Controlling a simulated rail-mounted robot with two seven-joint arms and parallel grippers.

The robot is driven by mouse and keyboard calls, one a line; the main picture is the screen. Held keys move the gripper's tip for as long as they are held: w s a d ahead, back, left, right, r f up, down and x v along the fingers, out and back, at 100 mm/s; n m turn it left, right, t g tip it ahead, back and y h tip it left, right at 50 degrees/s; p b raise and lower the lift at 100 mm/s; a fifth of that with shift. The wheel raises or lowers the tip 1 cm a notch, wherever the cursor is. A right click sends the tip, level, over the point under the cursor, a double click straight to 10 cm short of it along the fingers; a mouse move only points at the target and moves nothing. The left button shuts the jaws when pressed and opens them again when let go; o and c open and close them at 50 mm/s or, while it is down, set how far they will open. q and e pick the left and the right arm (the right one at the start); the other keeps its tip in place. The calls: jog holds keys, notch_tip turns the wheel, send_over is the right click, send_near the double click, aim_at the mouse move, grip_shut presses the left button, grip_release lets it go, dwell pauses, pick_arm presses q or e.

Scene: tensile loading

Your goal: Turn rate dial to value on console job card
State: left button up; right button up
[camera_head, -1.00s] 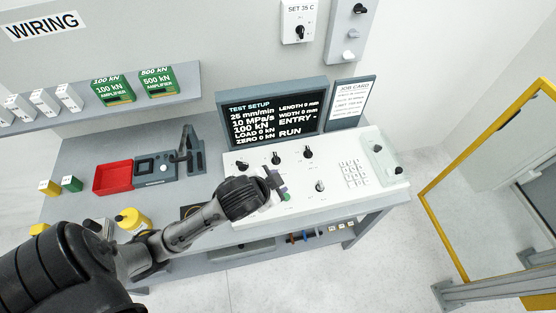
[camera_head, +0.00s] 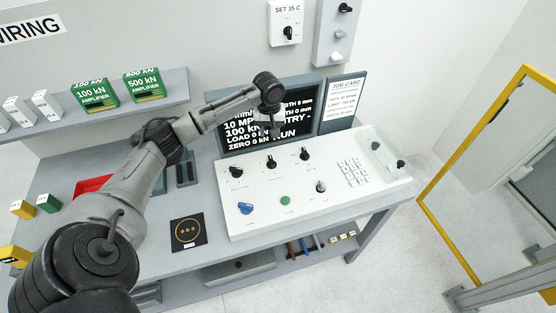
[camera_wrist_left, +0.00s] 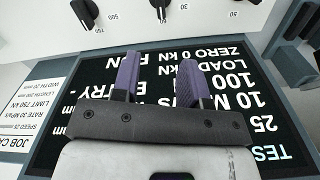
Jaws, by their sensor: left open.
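The white console (camera_head: 300,205) has three black dials along its top row. The middle dial (camera_head: 271,161) appears to be the rate dial; it also shows at the top of the left wrist view (camera_wrist_left: 160,8), beside the marks 30 and 60. The job card (camera_head: 343,97) stands right of the screen (camera_head: 298,90); in the left wrist view the upside-down card (camera_wrist_left: 28,112) reads RATE 30 MPa/s. The screen shows 10 MPa/s. My left gripper (camera_head: 275,132) is open and empty in front of the screen, behind and above the dials; its purple fingers (camera_wrist_left: 157,78) are apart.
Left dial (camera_head: 236,171) and right dial (camera_head: 304,154) flank the middle one. A blue knob (camera_head: 245,208), green button (camera_head: 286,200) and small knob (camera_head: 321,187) sit in front. A keypad (camera_head: 353,172) lies right. My left arm covers part of the bench.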

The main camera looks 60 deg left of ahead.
aim_at(271, 158)
pick_arm(q)
notch_tip(271, 158, down, 14)
jog(key=n, duration=0.3)
jog(key=shift+s+d+r+n, duration=0.1)
jog(key=shift+d+n, duration=0.05)
jog(key=shift+n, duration=0.15)
dwell(0.4)
jog(key=shift+c, duration=0.3)
grip_shut()
